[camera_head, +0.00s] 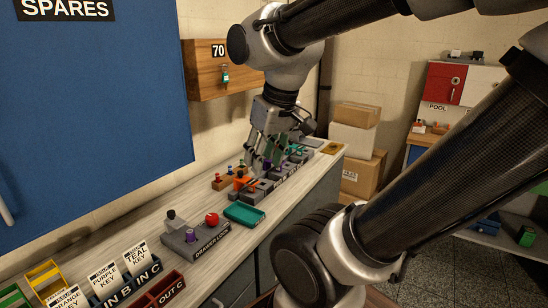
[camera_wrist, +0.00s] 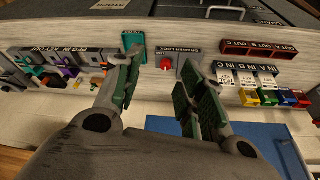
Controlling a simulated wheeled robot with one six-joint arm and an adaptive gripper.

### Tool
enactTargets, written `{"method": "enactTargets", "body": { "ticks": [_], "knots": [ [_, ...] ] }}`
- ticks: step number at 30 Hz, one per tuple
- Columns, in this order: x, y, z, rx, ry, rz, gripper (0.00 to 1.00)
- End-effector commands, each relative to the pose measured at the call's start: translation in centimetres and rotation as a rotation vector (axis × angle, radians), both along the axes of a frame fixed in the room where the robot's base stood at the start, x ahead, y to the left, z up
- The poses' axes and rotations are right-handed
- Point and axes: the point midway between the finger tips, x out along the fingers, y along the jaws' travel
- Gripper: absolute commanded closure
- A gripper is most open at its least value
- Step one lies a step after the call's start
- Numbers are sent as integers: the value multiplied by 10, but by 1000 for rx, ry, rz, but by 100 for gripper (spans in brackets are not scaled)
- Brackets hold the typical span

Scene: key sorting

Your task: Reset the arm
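My gripper (camera_head: 264,160) hangs from my bent arm over the far part of the long pale counter (camera_head: 140,222), above a grey block row with colored keys. In the wrist view my gripper (camera_wrist: 165,88) shows two green-padded fingers standing well apart. Nothing is held between them; the counter shows through the gap. In the head view the fingers overlap the keys behind, and I cannot tell how high they are above them.
A teal case (camera_head: 245,215), a red ball (camera_head: 212,219) and the grey drawer lock block (camera_head: 196,242) stand nearer on the counter. Labelled bins (camera_head: 112,290) are at the front left. A wooden cabinet (camera_head: 207,70) hangs on the wall beside my arm. Boxes (camera_head: 361,175) stand beyond.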

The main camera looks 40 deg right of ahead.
Motion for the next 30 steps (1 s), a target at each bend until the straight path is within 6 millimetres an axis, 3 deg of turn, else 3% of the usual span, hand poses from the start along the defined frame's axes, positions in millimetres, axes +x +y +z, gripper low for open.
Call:
{"method": "enactTargets", "body": {
  "ticks": [3, 6, 30],
  "knots": [
    [-19, -8, 2, -1, -36, -28, 60],
    [-25, -10, 2, -1, -44, -36, 60],
    [-24, -9, 2, -1, -44, -35, 60]
  ]
}}
